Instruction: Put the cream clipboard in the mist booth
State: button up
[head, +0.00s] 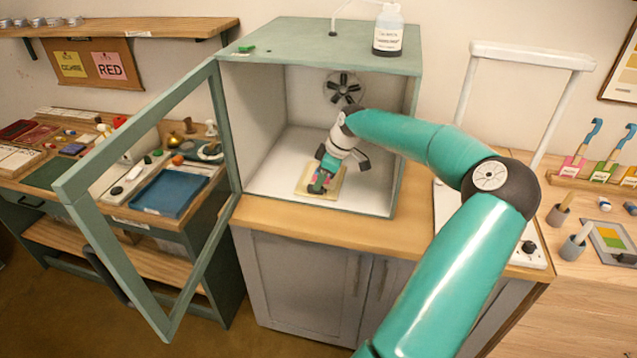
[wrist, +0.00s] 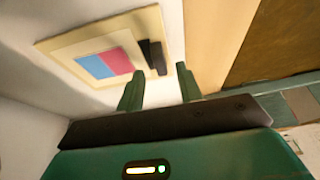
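The cream clipboard (head: 336,187) lies on the floor of the mist booth (head: 279,165), near its front. In the wrist view the cream clipboard (wrist: 66,49) carries a blue and pink sheet and a dark clip (wrist: 154,57). The booth's framed door (head: 137,137) stands wide open to the left. My gripper (head: 319,187) is inside the booth, low over the clipboard. In the wrist view the fingers of my gripper (wrist: 160,72) are apart, on either side of the clip end, with a visible gap and nothing clasped between them.
A fan (head: 343,88) is on the booth's back wall. A labelled bottle (head: 388,30) stands on its roof. A wooden counter edge (head: 310,224) runs below the opening. A blue tray (head: 169,193) sits on the left bench; brushes and cups (head: 573,246) are at right.

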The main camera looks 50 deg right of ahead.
jog(key=a+v, duration=0.1)
jog(key=v, duration=0.4)
jog(key=w+a+g+h, duration=0.2)
jog(key=w+a, duration=0.1)
jog(key=a, duration=0.9)
jog(key=w+a+g+h, duration=0.1)
jog(key=w+a+g, duration=0.15)
jog(key=a, duration=0.95)
jog(key=s+a+r+m+t, duration=0.2)
jog(key=s+a+r, duration=0.3)
jog(key=a, duration=0.6)
jog(key=s+a+r+m+t+y, duration=0.1)
jog(key=s+a+r+t, duration=0.3)
jog(key=s+a, duration=0.6)
jog(key=shift+s+a+r+m, duration=0.35)
jog(key=shift+a+r+m, duration=0.2)
jog(key=shift+m, duration=0.25)
jog(key=shift+d, duration=0.1)
